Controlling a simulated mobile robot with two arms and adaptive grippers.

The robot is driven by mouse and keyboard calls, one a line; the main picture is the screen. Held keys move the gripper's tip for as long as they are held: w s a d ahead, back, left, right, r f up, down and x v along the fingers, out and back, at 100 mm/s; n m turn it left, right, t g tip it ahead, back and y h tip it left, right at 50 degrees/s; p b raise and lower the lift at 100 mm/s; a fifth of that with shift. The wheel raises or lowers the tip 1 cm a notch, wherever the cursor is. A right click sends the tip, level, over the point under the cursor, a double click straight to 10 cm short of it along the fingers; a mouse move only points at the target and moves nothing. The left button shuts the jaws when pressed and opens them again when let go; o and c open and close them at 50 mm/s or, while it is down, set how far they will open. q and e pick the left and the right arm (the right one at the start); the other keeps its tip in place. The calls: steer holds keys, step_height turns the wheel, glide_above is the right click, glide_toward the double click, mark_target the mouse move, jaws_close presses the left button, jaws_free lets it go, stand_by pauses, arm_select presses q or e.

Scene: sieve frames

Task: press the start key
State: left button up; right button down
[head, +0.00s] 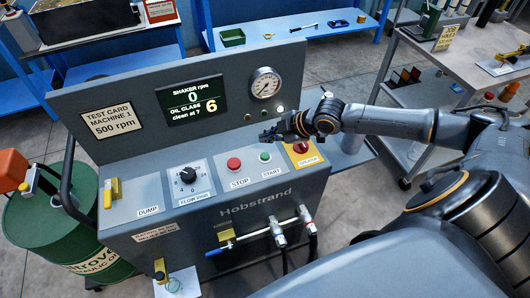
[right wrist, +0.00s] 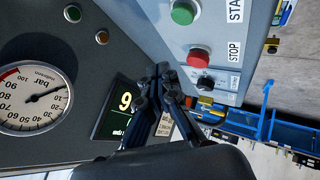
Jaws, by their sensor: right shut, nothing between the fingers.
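The green start key (head: 265,157) sits on the sloped top of the grey machine's panel, above the word START. It also shows in the right wrist view (right wrist: 183,12) at the top. The red stop key (head: 234,164) is to its left, and it shows in the right wrist view (right wrist: 199,58) below the green key. My right gripper (head: 268,136) is shut and empty, above and behind the start key and apart from it in the picture. Its closed fingers show in the right wrist view (right wrist: 163,76). My left gripper is not in view.
The display (head: 190,98) reads SHAKER rpm 0, OIL CLASS 6. A pressure gauge (head: 265,83) is on the upright panel. A flow knob (head: 188,174), a yellow dump lever (head: 111,192) and a red rotary switch (head: 300,147) flank the keys. Hose valves (head: 277,232) stick out in front.

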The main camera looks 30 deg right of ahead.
mark_target(267, 156)
step_height(267, 156, down, 3)
steer(key=shift+f+b, duration=0.15)
steer(key=shift+b, duration=1.05)
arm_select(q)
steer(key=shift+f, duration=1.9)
arm_select(e)
steer(key=shift+f, duration=0.85)
steer(key=shift+f, duration=0.15)
steer(key=shift+f, duration=0.25)
arm_select(q)
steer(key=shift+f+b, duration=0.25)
steer(key=shift+b, duration=0.1)
arm_select(e)
steer(key=shift+f, duration=0.55)
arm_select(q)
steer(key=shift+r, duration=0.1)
arm_select(e)
steer(key=shift+r, duration=0.1)
arm_select(q)
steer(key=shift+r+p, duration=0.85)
steer(key=shift+p, duration=0.1)
arm_select(e)
steer(key=shift+r, duration=0.85)
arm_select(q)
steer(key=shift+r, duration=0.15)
arm_select(e)
steer(key=shift+r, duration=0.1)
